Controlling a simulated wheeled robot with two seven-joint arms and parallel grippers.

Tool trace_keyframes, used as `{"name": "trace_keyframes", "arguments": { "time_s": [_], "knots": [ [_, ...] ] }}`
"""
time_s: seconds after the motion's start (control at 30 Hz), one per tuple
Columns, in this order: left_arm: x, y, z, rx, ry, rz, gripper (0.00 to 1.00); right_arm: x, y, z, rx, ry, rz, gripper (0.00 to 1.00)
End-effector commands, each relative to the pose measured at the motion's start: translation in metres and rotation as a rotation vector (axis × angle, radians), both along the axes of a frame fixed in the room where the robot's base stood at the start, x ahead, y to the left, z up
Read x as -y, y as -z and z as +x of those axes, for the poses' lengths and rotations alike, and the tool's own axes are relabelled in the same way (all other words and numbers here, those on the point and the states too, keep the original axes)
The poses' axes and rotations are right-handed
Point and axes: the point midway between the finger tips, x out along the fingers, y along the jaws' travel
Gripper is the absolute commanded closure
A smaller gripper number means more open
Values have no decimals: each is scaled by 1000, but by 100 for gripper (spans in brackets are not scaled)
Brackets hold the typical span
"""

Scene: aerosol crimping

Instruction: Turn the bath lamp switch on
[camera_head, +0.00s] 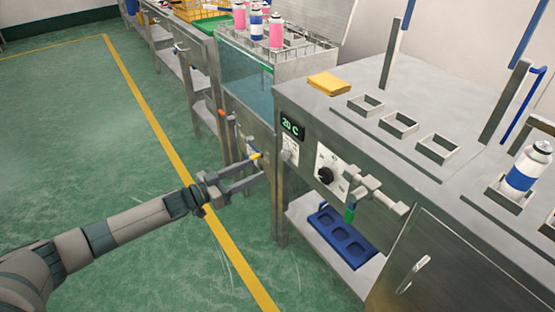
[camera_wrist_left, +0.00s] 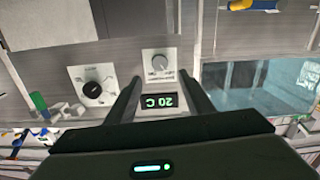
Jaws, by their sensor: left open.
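A small white plate with a grey rotary knob (camera_wrist_left: 160,63) sits beside the green "20 C" display (camera_wrist_left: 158,101) in the left wrist view. In the head view the plate (camera_head: 290,149) is just below the display (camera_head: 292,127). A larger white plate carries a black knob (camera_head: 326,175), which also shows in the left wrist view (camera_wrist_left: 93,87). The labels are too small to read, so I cannot tell which is the lamp switch. My left gripper (camera_head: 260,168) is open and empty, left of the small plate and apart from it. My right gripper is out of view.
A water bath (camera_head: 246,80) with a rack of pink and blue-white cans stands behind. A blue tray (camera_head: 342,238) lies on the lower shelf. The green floor at left is clear.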

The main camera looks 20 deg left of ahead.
Motion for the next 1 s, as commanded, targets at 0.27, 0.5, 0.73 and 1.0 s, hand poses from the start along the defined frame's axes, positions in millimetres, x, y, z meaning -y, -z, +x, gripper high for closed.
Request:
{"name": "trace_keyframes", "arguments": {
  "time_s": [0.27,0.5,0.73,1.0],
  "knots": [
    [32,-1,41,3,1,-1,52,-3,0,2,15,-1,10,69],
    [54,0,68,1,1,0,52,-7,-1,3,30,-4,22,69],
    [62,0,80,0,0,0,52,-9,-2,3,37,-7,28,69],
    [63,0,80,0,1,0,52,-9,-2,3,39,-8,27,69]
  ]
}}
